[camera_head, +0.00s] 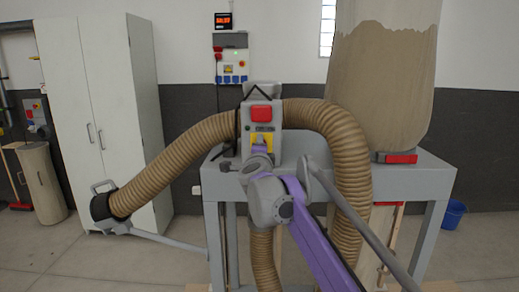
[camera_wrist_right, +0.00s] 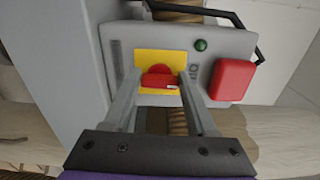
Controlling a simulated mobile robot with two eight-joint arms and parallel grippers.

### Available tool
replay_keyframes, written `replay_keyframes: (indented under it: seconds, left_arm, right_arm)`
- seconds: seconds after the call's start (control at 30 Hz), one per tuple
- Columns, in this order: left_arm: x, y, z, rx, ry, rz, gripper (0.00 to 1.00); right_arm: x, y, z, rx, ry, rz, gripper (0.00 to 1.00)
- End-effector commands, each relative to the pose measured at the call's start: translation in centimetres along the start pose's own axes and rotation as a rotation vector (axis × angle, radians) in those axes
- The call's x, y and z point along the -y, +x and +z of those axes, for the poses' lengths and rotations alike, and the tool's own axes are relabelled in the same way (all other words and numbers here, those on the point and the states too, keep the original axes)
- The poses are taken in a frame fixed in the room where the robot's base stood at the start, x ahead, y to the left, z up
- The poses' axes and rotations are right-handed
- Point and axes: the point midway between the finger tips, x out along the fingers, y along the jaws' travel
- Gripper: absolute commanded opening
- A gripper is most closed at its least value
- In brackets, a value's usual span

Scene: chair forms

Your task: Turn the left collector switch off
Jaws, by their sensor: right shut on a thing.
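The collector's grey switch box (camera_head: 276,120) stands on the grey machine frame in the middle of the head view. It carries a yellow plate (camera_wrist_right: 172,58) with a red rotary knob (camera_wrist_right: 160,82), whose grip bar lies crosswise in the right wrist view. My right gripper (camera_head: 261,149), on the purple arm, reaches the yellow plate (camera_head: 262,138). In the right wrist view its two fingers (camera_wrist_right: 161,88) are shut on the red knob from both sides. The arm and gripper hide the knob in the head view. My left gripper is not in view.
A red block (camera_wrist_right: 231,80) and a green button (camera_wrist_right: 201,45) sit beside the yellow plate. A thick brown hose (camera_head: 355,170) arches around the box on both sides. A large filter bag (camera_head: 385,70) stands at right, a white cabinet (camera_head: 100,110) at left.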

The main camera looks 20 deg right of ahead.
Motion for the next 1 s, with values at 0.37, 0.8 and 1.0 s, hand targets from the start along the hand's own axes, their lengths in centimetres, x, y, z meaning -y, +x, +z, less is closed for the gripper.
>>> replay_keyframes:
  seconds: [0.37,0.8,1.0]
  left_arm:
    - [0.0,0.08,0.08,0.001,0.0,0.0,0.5]
    - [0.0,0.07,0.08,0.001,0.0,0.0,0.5]
    - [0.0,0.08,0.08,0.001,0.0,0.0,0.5]
  right_arm:
    - [0.0,0.01,-0.03,-0.001,-0.064,-0.001,0.02]
    - [0.0,0.01,-0.03,-0.001,-0.064,-0.001,0.79]
    - [-0.01,0.01,-0.02,0.0,-0.063,0.0,0.88]
